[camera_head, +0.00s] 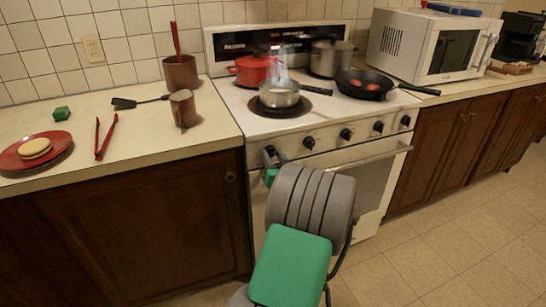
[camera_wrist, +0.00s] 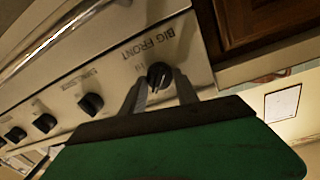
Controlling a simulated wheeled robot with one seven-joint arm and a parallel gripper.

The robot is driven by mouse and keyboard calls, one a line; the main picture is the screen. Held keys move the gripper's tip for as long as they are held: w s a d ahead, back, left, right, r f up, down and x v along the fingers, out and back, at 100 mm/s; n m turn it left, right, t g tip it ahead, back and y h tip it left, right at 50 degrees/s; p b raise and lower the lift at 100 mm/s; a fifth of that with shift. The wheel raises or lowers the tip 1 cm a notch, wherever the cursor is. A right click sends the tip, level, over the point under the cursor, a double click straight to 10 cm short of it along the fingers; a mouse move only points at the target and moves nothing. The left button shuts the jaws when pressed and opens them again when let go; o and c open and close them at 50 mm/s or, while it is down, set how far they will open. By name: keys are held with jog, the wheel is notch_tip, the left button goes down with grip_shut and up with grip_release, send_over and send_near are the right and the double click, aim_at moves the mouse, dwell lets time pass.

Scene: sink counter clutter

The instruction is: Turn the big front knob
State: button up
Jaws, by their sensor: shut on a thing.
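The big front knob (camera_wrist: 158,74) is black and round. The panel beside it reads "BIG FRONT" in the wrist view. It is the leftmost knob on the stove's (camera_head: 330,150) front panel in the head view, largely hidden there by my arm. My gripper (camera_wrist: 161,82) has one finger on each side of this knob and is shut on it. In the head view my gripper (camera_head: 273,160) is at the left end of the panel, its fingers partly hidden by my arm.
Several other knobs (camera_head: 346,134) run along the panel, above the oven handle (camera_head: 370,157). A steaming saucepan (camera_head: 279,95) sits on the front left burner. A red pot (camera_head: 256,70), a steel pot (camera_head: 330,58) and a skillet (camera_head: 363,84) are also on the stovetop.

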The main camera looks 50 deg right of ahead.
grip_shut()
jog(key=shift+f+n+b, duration=0.3)
jog(key=shift+n+b, duration=0.1)
jog(key=shift+b, duration=1.1)
jog(key=shift+r, duration=0.25)
jog(key=o, duration=1.1)
grip_release()
jog(key=v, duration=0.7)
jog(key=shift+s+a, duration=0.25)
jog(key=shift+s, duration=0.1)
